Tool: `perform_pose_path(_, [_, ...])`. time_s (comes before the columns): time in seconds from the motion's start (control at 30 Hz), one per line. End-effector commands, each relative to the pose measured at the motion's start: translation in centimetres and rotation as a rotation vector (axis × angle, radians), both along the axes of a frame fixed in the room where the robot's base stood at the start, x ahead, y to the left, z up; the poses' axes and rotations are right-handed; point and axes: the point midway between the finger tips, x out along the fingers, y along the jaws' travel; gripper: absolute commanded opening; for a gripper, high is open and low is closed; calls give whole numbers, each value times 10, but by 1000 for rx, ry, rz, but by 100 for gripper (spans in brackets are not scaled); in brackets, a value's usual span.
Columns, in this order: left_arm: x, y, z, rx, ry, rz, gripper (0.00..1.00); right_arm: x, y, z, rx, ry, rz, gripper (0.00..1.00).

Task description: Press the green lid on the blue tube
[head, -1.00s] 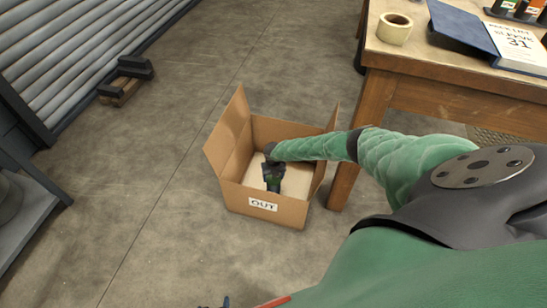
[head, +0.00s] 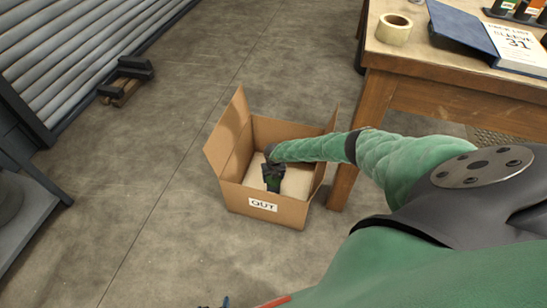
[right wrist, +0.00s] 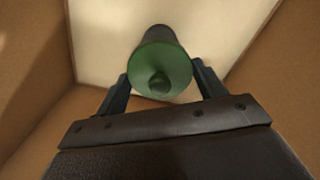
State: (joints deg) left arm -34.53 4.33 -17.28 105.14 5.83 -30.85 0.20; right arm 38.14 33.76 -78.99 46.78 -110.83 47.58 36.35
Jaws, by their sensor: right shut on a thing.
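My right gripper (head: 272,178) is down inside the cardboard box, at the end of my green arm. In the right wrist view its two fingers (right wrist: 161,75) stand on either side of a dark cylinder (right wrist: 153,36), the tube, and are shut on it. The green lid (right wrist: 160,69), a round disc with a small knob, covers the near end of this tube. The tube looks dark here; no blue shows. Its far end points at the pale box floor, and I cannot tell whether it touches. My left gripper is not in view.
The open cardboard box (head: 234,195), marked OUT, stands on the concrete floor with flaps raised. A wooden table (head: 420,85) at its right carries a tape roll (head: 394,29) and a blue binder (head: 462,27).

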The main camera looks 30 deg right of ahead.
Motion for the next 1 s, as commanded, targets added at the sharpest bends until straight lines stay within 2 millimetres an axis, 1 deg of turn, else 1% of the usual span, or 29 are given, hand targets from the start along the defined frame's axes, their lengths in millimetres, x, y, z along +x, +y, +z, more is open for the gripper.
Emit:
perform_pose_path(0.4, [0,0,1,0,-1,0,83,0,0,0,0,0,0,49])
perform_pose_path(0.43, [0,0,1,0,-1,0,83,0,0,0,0,0,0,72])
perform_pose_path(0.53, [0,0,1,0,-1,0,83,0,0,0,0,0,0,91])
perform_pose_path(0.57, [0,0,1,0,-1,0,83,0,0,0,0,0,0,95])
perform_pose_path(0.77, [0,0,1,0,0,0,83,0,0,0,0,0,0,95])
perform_pose_path(0.8, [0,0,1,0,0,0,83,0,0,0,0,0,0,100])
perform_pose_path(1.0, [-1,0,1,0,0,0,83,0,0,0,0,0,0,100])
